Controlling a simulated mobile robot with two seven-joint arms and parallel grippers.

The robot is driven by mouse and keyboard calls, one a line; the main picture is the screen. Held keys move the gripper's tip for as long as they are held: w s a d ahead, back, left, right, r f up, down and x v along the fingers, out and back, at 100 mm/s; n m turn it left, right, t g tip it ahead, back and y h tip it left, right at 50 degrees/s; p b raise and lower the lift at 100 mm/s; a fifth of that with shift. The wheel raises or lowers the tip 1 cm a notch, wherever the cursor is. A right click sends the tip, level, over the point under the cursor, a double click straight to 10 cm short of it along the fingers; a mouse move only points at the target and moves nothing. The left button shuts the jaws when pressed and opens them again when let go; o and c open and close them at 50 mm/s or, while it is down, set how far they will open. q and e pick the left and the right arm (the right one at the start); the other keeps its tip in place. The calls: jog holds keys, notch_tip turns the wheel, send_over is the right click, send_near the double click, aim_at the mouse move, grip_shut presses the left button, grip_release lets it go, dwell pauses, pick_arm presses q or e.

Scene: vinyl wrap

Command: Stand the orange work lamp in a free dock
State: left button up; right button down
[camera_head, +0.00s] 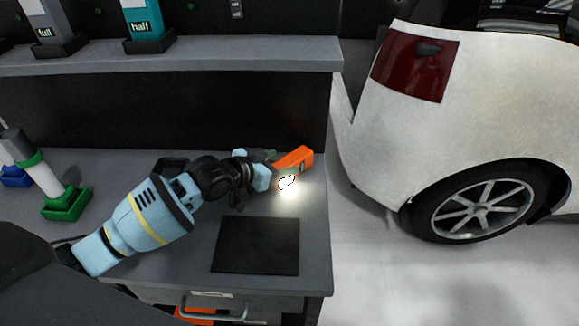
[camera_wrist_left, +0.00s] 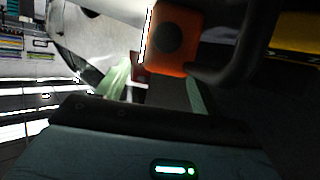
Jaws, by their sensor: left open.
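The orange work lamp (camera_head: 294,159) is at the right end of the bench, lit, with a bright glow at its lower end. My left gripper (camera_head: 272,170) is at the lamp, with its jaws open. In the left wrist view the orange end of the lamp (camera_wrist_left: 172,40), with a dark round spot, shows beyond and between the two pale green fingers (camera_wrist_left: 155,86). I cannot tell whether either finger touches it. A small black item (camera_head: 172,165) behind my left arm is partly hidden; I cannot tell whether it is a dock. My right gripper is out of view.
The bench holds a black mat (camera_head: 255,246) and, at left, a white-and-green tool in a green base (camera_head: 67,204). Containers marked "full" (camera_head: 45,28) and "half" (camera_head: 143,22) stand on the shelf (camera_head: 230,55). A white car (camera_head: 490,110) is to the right.

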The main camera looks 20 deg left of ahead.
aim_at(286, 163)
pick_arm(q)
jog(key=shift+x, duration=1.4)
jog(key=shift+a, duration=0.1)
jog(key=shift+r, duration=0.1)
jog(key=c, duration=1.4)
jog(key=shift+r, duration=0.1)
jog(key=shift+r, duration=0.5)
jog(key=shift+s+r, duration=0.25)
jog(key=shift+r, duration=0.95)
jog(key=s+d, duration=0.2)
jog(key=s, duration=0.5)
jog(key=s+d+r, duration=0.1)
jog(key=s+d, duration=0.1)
jog(key=s, duration=0.5)
jog(key=shift+s+d+r+p, duration=0.2)
jog(key=shift+s+d+p, duration=0.2)
jog(key=shift+p, duration=0.05)
